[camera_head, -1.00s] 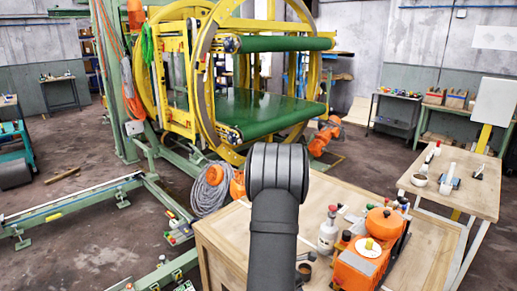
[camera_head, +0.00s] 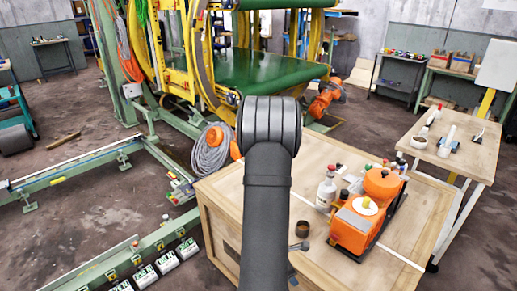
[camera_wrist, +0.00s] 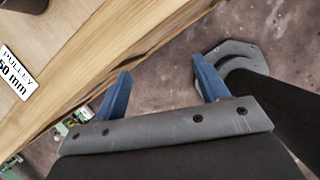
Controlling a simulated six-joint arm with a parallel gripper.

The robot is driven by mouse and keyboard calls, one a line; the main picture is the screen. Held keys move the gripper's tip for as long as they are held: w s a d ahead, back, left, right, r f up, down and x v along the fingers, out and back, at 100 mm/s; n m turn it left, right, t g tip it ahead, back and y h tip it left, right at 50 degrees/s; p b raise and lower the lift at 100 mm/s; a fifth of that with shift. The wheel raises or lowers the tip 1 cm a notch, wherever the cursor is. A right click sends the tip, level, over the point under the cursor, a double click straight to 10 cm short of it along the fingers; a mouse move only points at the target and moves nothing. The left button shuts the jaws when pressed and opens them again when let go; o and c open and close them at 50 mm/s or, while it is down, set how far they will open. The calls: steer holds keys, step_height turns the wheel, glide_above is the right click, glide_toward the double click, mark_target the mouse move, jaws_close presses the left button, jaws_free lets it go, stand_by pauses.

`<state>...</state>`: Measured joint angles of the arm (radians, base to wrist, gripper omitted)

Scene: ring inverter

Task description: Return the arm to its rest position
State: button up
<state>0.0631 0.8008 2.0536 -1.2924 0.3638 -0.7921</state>
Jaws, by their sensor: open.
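My gripper (camera_wrist: 160,88) shows in the wrist view with its two blue fingers apart and nothing between them. Below the fingers are the edge of the wooden crate and the dark floor. In the head view my dark arm stands in the middle, in front of the crate, and hides its own gripper. The ring inverter (camera_head: 262,68), with yellow rings and a green belt platform, stands behind my arm. My round dark base plate shows at the right of the wrist view.
The wooden crate (camera_head: 226,205) carries an orange machine (camera_head: 358,228), a white bottle (camera_head: 326,190) and a dark cup (camera_head: 302,228). A side table (camera_head: 465,160) stands right. A coiled grey hose (camera_head: 210,152) lies left of my arm. A label (camera_wrist: 16,72) reads "PULLEY".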

steer(key=w+d, duration=0.1)
steer(key=d, duration=0.1)
steer(key=w+d, duration=0.1)
steer(key=d, duration=0.3)
steer(key=shift+w+d, duration=0.2)
steer(key=shift+w, duration=0.2)
steer(key=s+a, duration=0.4)
steer(key=a, duration=0.5)
steer(key=w+d+r, duration=0.1)
steer(key=w+d, duration=0.2)
steer(key=w, duration=0.3)
steer(key=shift+w+r, duration=0.4)
steer(key=shift+d, duration=0.1)
